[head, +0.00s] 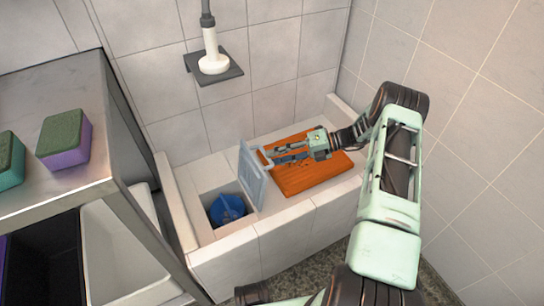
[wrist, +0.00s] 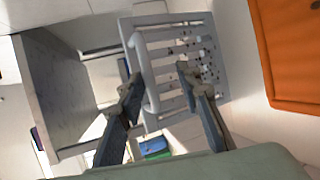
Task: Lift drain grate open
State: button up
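The drain grate (head: 252,178) is a pale blue-grey slatted panel. It stands raised, nearly upright, at the right edge of the square drain opening (head: 208,197). Its looped handle (head: 265,158) sticks out to the right, towards my gripper (head: 278,157). In the wrist view the grate (wrist: 195,88) lies beyond my fingers, and the handle (wrist: 143,78) shows between the two fingertips, nearer the left one. My gripper (wrist: 159,78) is open, with a clear gap between its fingers. I cannot tell whether either finger touches the handle.
A blue object (head: 228,208) sits inside the drain opening. An orange-brown board (head: 290,183) lies right of the grate, under my gripper. A metal table (head: 50,190) at left holds a green-and-purple sponge (head: 65,140) and a teal one (head: 10,160). Tiled walls stand behind and right.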

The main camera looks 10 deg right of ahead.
jog(key=v, duration=1)
jog(key=shift+r, duration=0.3)
jog(key=shift+w+r, duration=0.1)
